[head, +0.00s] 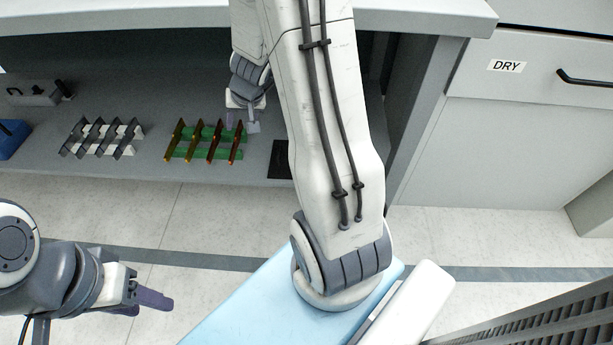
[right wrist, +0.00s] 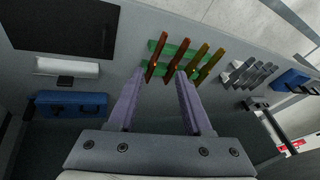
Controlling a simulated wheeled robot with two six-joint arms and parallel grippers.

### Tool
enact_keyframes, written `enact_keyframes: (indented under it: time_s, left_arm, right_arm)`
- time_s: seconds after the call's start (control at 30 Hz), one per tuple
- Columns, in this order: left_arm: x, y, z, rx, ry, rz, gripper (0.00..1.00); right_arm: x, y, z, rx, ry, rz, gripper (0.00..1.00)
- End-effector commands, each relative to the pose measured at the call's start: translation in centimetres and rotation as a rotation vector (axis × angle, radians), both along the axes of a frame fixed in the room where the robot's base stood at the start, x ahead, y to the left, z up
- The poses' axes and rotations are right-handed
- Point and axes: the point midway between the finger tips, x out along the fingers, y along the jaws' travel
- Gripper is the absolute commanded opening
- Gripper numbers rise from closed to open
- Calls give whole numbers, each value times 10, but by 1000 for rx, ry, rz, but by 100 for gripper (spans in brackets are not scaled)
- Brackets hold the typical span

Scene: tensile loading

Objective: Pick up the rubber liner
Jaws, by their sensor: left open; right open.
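A green rack (head: 220,156) on the low shelf holds several upright strips in red-brown and amber; the red-brown strips (right wrist: 157,57) are at one end. A flat black square (head: 281,160) lies to the rack's right. No label shows which of these is the rubber liner. My right gripper (head: 253,126) is open and empty, beside the rack's right end. In the right wrist view, its two fingers (right wrist: 161,75) point toward the red-brown strips, which show at and between the fingertips. My left gripper (head: 152,300) is open and empty over the floor at lower left.
A second rack (head: 103,137) with grey strips stands left of the green one. A blue box (head: 12,138) and a grey device (head: 35,94) are farther left. The right wrist view shows a blue case (right wrist: 72,104) and white roll (right wrist: 67,67). The counter (head: 150,15) overhangs the shelf.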

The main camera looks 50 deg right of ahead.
Motion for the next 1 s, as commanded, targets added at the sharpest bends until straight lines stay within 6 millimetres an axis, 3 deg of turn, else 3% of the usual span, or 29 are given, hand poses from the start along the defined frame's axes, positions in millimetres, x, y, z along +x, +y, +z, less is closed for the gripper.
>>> enact_keyframes:
  time_s: [0.03, 0.1, 0.3, 0.47, 1.0]
  left_arm:
    - [0, 0, -33, 0, 0, 0, 50]
    - [0, 0, -50, 0, 0, 0, 50]
    - [0, 0, -77, 0, 0, 0, 50]
    - [0, 0, -84, -1, -1, 0, 50]
    - [0, 0, -124, 0, 0, 0, 50]
  right_arm:
    - [-2, -25, -41, -8, 2, -64, 50]
    - [-6, -53, -66, -23, 2, -136, 50]
    - [-20, -103, -108, -54, 9, -267, 50]
    - [-22, -115, -120, -62, 12, -296, 50]
    - [6, -120, -186, -61, 13, -292, 50]
